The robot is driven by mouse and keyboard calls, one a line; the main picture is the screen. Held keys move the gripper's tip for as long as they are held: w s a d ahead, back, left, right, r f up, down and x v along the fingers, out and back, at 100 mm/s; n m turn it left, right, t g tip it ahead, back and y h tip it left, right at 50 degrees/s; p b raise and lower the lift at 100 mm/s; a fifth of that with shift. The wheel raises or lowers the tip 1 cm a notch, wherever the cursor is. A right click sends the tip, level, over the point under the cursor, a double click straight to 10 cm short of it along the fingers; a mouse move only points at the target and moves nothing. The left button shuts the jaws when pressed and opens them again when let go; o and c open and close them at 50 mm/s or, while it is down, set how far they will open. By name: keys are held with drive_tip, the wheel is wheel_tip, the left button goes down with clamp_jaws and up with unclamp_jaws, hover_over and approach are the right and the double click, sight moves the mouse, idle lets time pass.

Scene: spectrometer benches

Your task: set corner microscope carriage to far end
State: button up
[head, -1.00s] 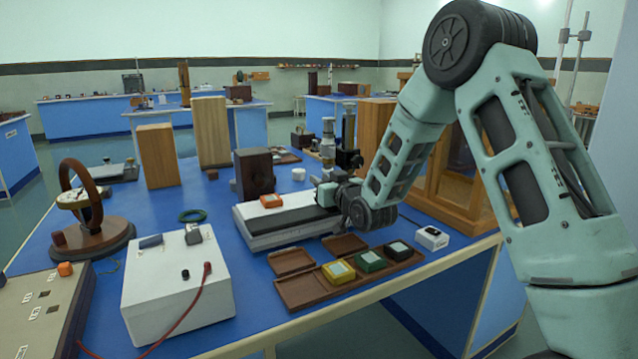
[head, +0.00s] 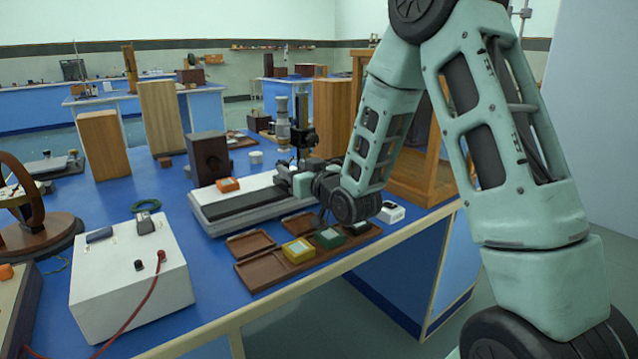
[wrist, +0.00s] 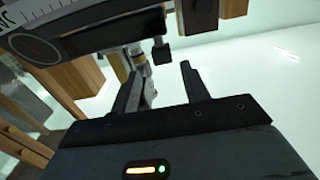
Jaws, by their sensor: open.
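The corner microscope stands on the blue bench. Its pale bed (head: 215,222) has a long dark strip along it. The carriage with its black upright column (head: 303,130) and silver tube (head: 283,122) stands at the bed's far right end, behind my gripper, its foot partly hidden. My gripper (head: 283,176) is low over the right end of the bed. In the wrist view my gripper (wrist: 158,82) has its two dark fingers apart, with nothing clearly between them. The brass-ringed tube (wrist: 123,68) shows just beyond the left finger. Contact cannot be told.
An orange block (head: 228,185) sits at the bed's far edge. Wooden trays (head: 262,274) with yellow and green blocks lie in front. A small white device (head: 391,212) is by the bench edge. A dark box (head: 208,158) and a wooden cabinet (head: 425,185) stand behind.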

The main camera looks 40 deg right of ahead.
drive_tip(key=s+b, duration=0.7)
drive_tip(key=b, duration=0.2)
drive_tip(key=shift+s+f+b, duration=0.3)
drive_tip(key=shift+b, duration=0.05)
drive_tip(key=s+b, duration=0.1)
drive_tip(key=b, duration=0.2)
drive_tip(key=s+b, duration=0.1)
drive_tip(key=b, duration=0.2)
drive_tip(key=shift+s+r+b, duration=0.2)
drive_tip(key=shift+r+b, duration=0.05)
drive_tip(key=shift+b, duration=0.15)
